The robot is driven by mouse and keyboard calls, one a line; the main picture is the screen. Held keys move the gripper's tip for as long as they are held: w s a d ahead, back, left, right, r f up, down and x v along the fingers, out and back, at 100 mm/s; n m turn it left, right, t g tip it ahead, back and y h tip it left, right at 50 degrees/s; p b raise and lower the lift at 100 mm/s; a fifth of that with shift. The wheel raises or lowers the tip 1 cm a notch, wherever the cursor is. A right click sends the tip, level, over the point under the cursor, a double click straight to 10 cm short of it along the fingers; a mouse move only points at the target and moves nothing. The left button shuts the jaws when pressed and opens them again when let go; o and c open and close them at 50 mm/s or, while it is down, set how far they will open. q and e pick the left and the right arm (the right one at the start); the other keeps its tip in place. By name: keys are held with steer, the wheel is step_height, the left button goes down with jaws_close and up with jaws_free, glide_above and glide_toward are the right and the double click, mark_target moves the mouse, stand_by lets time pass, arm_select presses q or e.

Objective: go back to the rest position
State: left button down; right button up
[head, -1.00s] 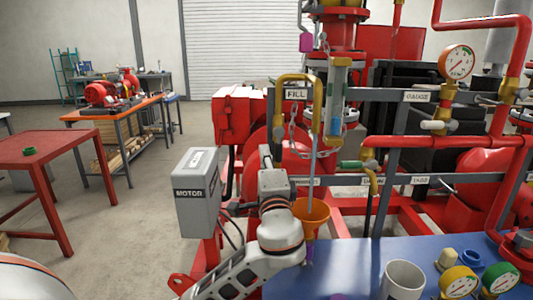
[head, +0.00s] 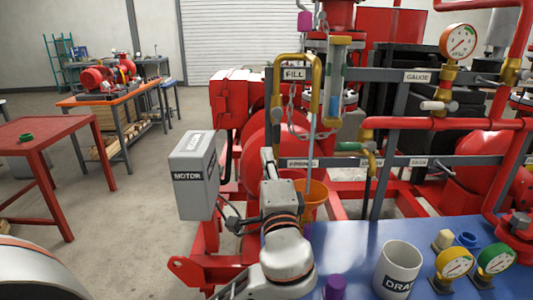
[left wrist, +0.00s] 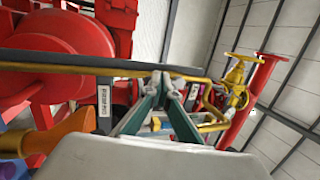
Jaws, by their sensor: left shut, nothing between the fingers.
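My left gripper (head: 268,158) points away from me, in front of the red pump skid, left of the orange funnel (head: 316,192). My arm's wrist partly hides the funnel. In the left wrist view the fingers (left wrist: 168,88) meet at their tips with nothing between them. The funnel also shows at that view's left edge (left wrist: 60,135). A thin pale line runs from the yellow fill pipe (head: 317,85) down to the funnel; I cannot tell what it is. My right gripper is not in view.
A grey MOTOR box (head: 195,175) stands close left of my arm. A blue table (head: 350,240) at the lower right holds a white mug (head: 398,265), a purple piece (head: 336,286) and several gauges and fittings. A red table (head: 40,150) stands left, with open floor between.

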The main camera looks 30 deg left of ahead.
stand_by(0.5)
arm_select(q)
step_height(320, 180, down, 13)
steer(key=s+a+g+h, duration=0.2)
steer(key=a+h, duration=0.1)
steer(key=s+a+f+n+g+h, duration=0.3)
steer(key=s+f+g+h, duration=0.35)
steer(key=s+f, duration=1.6)
steer(key=w+d+f+n+t+h, duration=0.2)
steer(key=d+f+h, duration=0.4)
steer(key=d+f, duration=0.9)
steer(key=shift+w+d+f+n+t+h, duration=0.25)
steer(key=shift+w+d+n+t+h, duration=0.15)
steer(key=shift+w+d, duration=0.4)
